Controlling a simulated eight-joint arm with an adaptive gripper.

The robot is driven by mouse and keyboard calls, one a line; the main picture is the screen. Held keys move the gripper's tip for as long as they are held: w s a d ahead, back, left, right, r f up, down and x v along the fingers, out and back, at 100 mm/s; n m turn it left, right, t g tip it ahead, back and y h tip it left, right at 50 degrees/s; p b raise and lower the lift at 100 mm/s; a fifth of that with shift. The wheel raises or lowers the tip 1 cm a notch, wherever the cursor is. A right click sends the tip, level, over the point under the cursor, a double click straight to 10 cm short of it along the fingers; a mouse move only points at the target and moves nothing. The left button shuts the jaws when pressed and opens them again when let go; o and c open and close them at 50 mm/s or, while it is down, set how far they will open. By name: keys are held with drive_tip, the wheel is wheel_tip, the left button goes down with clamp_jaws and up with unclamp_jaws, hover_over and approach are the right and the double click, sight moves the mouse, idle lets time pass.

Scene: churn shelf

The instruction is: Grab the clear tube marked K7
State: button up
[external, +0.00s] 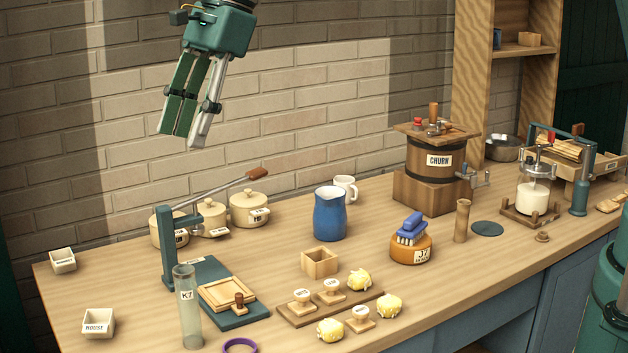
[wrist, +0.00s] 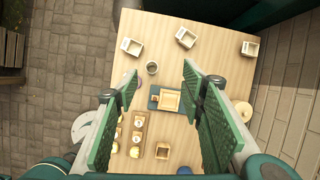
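The clear tube marked K7 (external: 188,308) stands upright near the front left of the wooden table in the external view. In the wrist view, a small round dark-mouthed shape that looks like the tube (wrist: 152,68) shows between my fingers, well below them. My gripper (external: 182,137) hangs high above the left part of the table, far from the tube. In the wrist view my gripper (wrist: 160,78) has its green-padded fingers wide apart with nothing between them.
A green press (external: 212,275) with a raised lever stands just right of the tube. A purple ring (external: 240,346) lies at the front, and a HOUSE box (external: 98,323) sits to the left. Pots (external: 249,209), a blue jug (external: 330,213) and a churn (external: 436,160) stand further back and right.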

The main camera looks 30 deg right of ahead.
drive_tip(key=s+a+f, duration=0.2)
drive_tip(key=a, duration=0.1)
hover_over(178, 295)
drive_tip(key=d, duration=0.3)
wheel_tip(178, 295, down, 22)
drive_tip(key=shift+w+a+m, duration=0.2)
drive_tip(key=shift+w+m, duration=0.1)
drive_tip(key=shift+w, duration=0.1)
drive_tip(key=shift+f, duration=0.1)
drive_tip(key=shift+x, duration=1.2)
drive_tip(key=shift+s+a+f, duration=0.1)
drive_tip(key=shift+p+x, duration=0.3)
drive_tip(key=shift+x, duration=2.2)
drive_tip(key=shift+s, duration=0.15)
